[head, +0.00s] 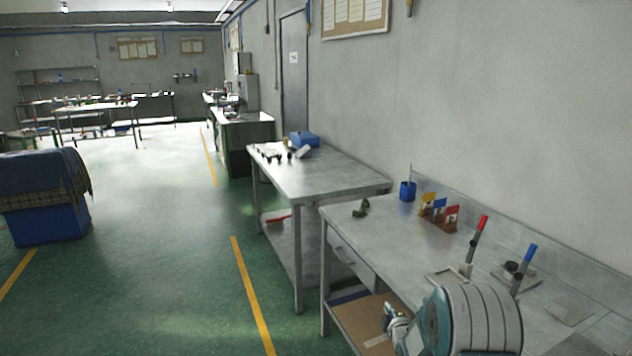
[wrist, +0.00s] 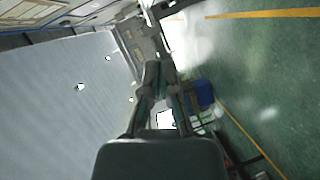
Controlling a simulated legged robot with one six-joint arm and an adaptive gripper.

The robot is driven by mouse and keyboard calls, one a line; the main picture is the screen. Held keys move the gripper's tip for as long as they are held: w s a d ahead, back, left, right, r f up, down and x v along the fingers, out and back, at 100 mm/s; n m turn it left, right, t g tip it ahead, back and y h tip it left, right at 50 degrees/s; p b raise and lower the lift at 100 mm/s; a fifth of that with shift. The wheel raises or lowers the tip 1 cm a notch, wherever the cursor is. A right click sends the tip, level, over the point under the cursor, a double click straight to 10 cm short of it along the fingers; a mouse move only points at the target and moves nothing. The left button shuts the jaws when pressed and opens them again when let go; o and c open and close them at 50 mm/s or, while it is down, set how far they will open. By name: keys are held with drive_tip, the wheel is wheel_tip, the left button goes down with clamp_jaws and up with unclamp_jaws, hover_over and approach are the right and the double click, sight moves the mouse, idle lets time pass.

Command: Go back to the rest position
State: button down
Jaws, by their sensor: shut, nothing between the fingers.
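My gripper (wrist: 160,76) shows in the middle of the wrist view, its two fingers together at the tips with nothing between them. Beyond the fingers is blurred background, and they touch nothing that I can see. In the head view a part of my own arm shows at the lower right, in front of the near metal table (head: 380,236). My fingertips cannot be made out clearly in the head view. The wrist view is strongly tilted, with the green floor (wrist: 270,80) on its right side.
The near table holds a blue cup (head: 408,192), small coloured cards (head: 439,212), a red-handled tool (head: 476,240) and a blue-handled tool (head: 524,265). A second metal table (head: 320,178) stands behind it. A covered blue bin (head: 45,215) is at left. The floor between is clear.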

drive_tip(key=s+a+r+m+g+h, duration=0.2)
drive_tip(key=s+r+m+g, duration=0.45)
drive_tip(key=s+r, duration=1.15)
drive_tip(key=s+a+r+m+g, duration=0.1)
drive_tip(key=s+m, duration=0.2)
drive_tip(key=s, duration=0.6)
drive_tip(key=s+a+r+m+g, duration=0.1)
drive_tip(key=s+m, duration=0.2)
drive_tip(key=s, duration=0.6)
drive_tip(key=s+a+r+m+g+y, duration=0.1)
drive_tip(key=s+m, duration=0.2)
drive_tip(key=s, duration=0.5)
drive_tip(key=shift+s+r, duration=0.3)
drive_tip(key=shift+s, duration=0.1)
drive_tip(key=shift+w, duration=0.1)
